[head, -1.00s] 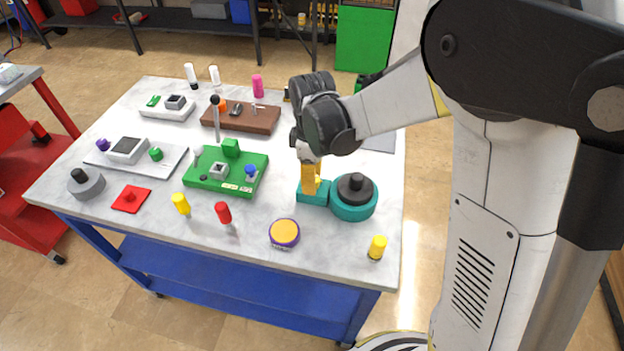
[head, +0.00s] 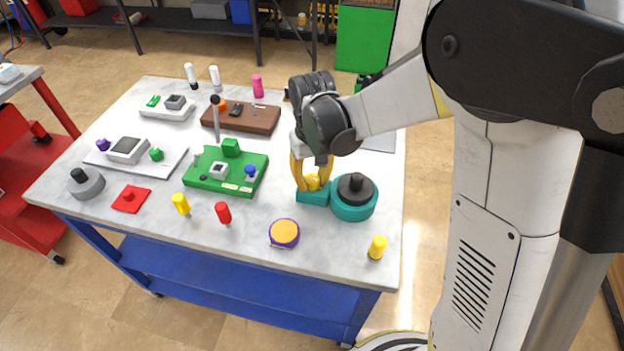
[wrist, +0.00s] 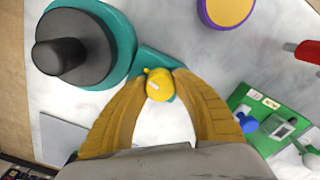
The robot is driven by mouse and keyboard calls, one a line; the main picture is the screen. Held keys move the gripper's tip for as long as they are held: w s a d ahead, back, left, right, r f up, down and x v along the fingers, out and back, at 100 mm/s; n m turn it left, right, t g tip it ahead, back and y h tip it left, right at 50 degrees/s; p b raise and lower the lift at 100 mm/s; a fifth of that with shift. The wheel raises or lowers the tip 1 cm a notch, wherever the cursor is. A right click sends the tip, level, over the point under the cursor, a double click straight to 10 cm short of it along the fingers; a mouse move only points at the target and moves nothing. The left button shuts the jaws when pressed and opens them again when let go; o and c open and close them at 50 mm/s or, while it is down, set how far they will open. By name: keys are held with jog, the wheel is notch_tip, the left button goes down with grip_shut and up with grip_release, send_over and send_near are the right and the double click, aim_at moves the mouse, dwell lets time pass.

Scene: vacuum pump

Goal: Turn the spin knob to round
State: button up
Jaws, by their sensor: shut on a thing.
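The vacuum pump has a teal base (head: 312,197) joined to a round teal body (head: 353,210) with a black cap and post (head: 355,185). The yellow spin knob (wrist: 158,86) sits on the teal base, with a small white mark on its top. It also shows low between my fingers in the head view (head: 313,183). My gripper (head: 312,184) points down over the base, shut on the knob. In the wrist view its yellow-brown fingers (wrist: 163,76) curve in from both sides to the knob, whose sides are partly hidden.
The round black cap and post stand close beside my gripper (wrist: 70,55). A purple and yellow disc (head: 284,233), a yellow-capped peg (head: 377,247) and a green board (head: 225,172) are nearby. The marble table front is clear between them.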

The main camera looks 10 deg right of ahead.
aim_at(312, 178)
jog(key=m, duration=1.1)
jog(key=shift+m, duration=1.9)
jog(key=o, duration=1.2)
notch_tip(312, 178, up, 12)
